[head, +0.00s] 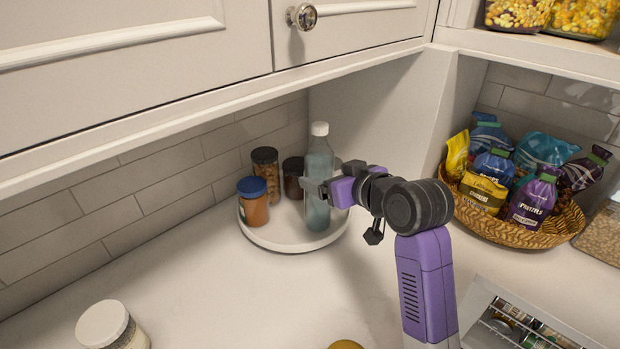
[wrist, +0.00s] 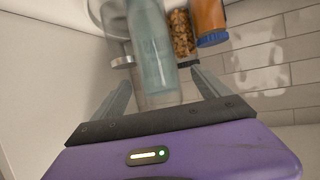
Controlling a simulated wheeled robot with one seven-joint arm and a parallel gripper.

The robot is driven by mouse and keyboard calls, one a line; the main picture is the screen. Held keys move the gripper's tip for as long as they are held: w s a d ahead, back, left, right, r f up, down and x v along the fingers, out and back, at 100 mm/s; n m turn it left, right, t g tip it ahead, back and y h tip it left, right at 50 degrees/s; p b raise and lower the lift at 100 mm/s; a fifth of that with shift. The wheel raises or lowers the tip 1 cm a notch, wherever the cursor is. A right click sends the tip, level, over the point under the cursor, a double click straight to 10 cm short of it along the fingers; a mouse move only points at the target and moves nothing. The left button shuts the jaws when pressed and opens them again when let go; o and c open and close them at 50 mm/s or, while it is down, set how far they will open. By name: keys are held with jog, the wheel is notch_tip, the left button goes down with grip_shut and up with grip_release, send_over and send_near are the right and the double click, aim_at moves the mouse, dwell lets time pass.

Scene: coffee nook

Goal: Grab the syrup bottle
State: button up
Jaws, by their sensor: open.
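A tall pale-blue bottle with a white cap, which I take as the syrup bottle (head: 319,165), stands upright on a round white tray (head: 288,245) in the counter corner. My gripper (head: 318,187) reaches it from the right at about mid-height. In the wrist view the bottle (wrist: 152,55) lies between the two open fingers of my gripper (wrist: 165,95). I cannot tell whether either finger touches it. The bottle's label, if any, does not show.
An orange jar with a blue lid (head: 253,203), a jar of nuts (head: 266,172) and a dark jar (head: 293,178) share the tray. A wicker basket (head: 508,235) of snack bags stands to the right. A white-lidded jar (head: 110,326) is at front left. Cabinets hang overhead.

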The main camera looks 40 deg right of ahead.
jog(key=shift+p+x, duration=0.8)
jog(key=shift+x, duration=3.15)
jog(key=shift+d+r, duration=0.1)
jog(key=shift+d, duration=0.05)
grip_shut()
jog(key=shift+r, duration=0.25)
